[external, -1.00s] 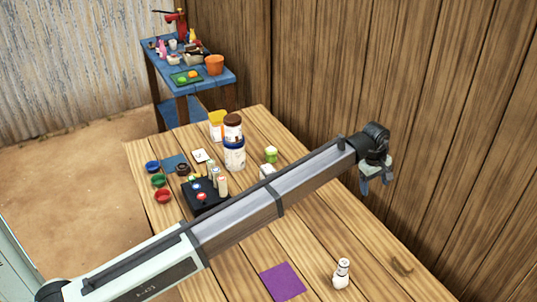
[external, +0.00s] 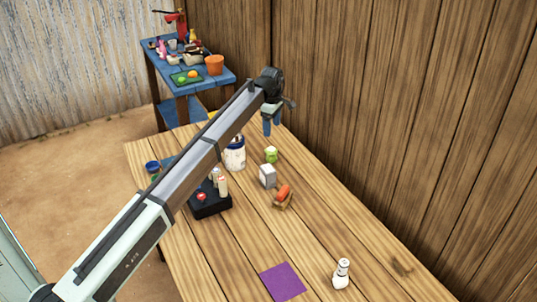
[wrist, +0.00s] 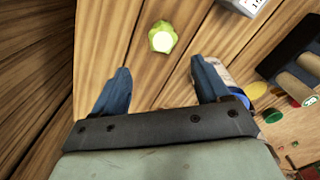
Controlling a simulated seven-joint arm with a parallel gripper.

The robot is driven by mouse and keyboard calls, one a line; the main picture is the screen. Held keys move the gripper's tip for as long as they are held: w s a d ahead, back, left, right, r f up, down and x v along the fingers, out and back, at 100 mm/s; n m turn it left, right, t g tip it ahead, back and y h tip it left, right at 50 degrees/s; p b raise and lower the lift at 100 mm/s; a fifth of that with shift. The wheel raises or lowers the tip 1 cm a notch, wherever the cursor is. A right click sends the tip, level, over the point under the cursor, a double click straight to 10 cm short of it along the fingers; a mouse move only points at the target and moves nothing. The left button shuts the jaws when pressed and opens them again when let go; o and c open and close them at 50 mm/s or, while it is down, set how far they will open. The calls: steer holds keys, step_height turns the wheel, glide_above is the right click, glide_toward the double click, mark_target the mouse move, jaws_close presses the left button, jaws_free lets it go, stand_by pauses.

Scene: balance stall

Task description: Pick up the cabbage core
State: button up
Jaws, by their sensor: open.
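The cabbage core (external: 271,155) is a small green piece with a pale top, standing on the wooden table near the back. In the wrist view the cabbage core (wrist: 162,38) lies beyond the fingertips, roughly midway between them and apart from both. My gripper (external: 271,126) hangs above the table behind the cabbage core in the external view, fingers pointing down. In the wrist view my gripper (wrist: 158,75) has its two blue fingers wide apart with nothing between them.
A white box (external: 267,176) and an orange item on a brown stand (external: 283,197) are near the core. A blue-lidded jar (external: 234,155) and a black box (external: 210,200) are left. A wooden wall stands right.

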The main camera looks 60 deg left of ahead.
mark_target(271, 149)
step_height(271, 149, down, 9)
steer(key=shift+r, duration=0.15)
steer(key=shift+s+d+f, duration=0.15)
steer(key=shift+f, duration=2.4)
steer(key=c, duration=1.1)
